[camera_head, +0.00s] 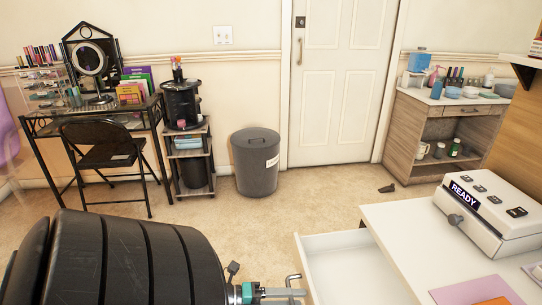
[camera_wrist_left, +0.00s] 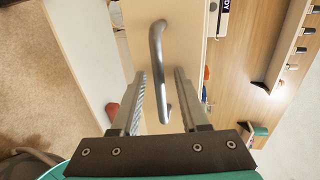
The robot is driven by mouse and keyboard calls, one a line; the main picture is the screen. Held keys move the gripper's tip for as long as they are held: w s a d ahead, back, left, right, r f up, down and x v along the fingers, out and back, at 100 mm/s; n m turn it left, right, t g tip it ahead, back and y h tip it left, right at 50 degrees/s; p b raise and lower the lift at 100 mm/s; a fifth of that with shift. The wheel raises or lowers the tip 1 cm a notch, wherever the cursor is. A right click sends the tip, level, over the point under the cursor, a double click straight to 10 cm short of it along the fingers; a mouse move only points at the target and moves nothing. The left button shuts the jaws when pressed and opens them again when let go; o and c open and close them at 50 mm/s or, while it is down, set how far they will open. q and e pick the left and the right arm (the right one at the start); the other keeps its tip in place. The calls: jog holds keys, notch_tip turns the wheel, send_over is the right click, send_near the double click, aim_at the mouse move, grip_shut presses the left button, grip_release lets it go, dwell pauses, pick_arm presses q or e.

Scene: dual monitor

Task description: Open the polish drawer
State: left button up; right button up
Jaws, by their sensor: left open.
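The drawer (camera_head: 345,262) of the white-topped desk stands pulled out toward the left in the head view, its pale interior showing. The visible part of it looks empty. Its curved metal handle (camera_head: 293,281) is on the drawer's left-facing front. My left gripper (camera_head: 290,293) is at this handle. In the left wrist view the handle (camera_wrist_left: 157,70) rises from a light wood face (camera_wrist_left: 185,40), and its lower part lies between the open fingers of my left gripper (camera_wrist_left: 160,80). The fingers look apart from the handle. My right gripper is not in view.
A white box reading READY (camera_head: 490,215) sits on the white desktop (camera_head: 395,225), with pink and orange sheets (camera_head: 480,290) near the front. A bin (camera_head: 256,160), black chair (camera_head: 105,150) and side cabinet (camera_head: 450,125) stand further back. Carpet (camera_head: 300,210) between is mostly clear.

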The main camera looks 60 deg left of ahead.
pick_arm(q)
jog(key=shift+s, duration=0.1)
jog(key=p+v, duration=0.2)
jog(key=v, duration=1.3)
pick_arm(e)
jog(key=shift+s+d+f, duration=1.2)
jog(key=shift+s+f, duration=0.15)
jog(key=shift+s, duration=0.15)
pick_arm(q)
jog(key=shift+a+f, duration=0.1)
jog(key=shift+f, duration=0.05)
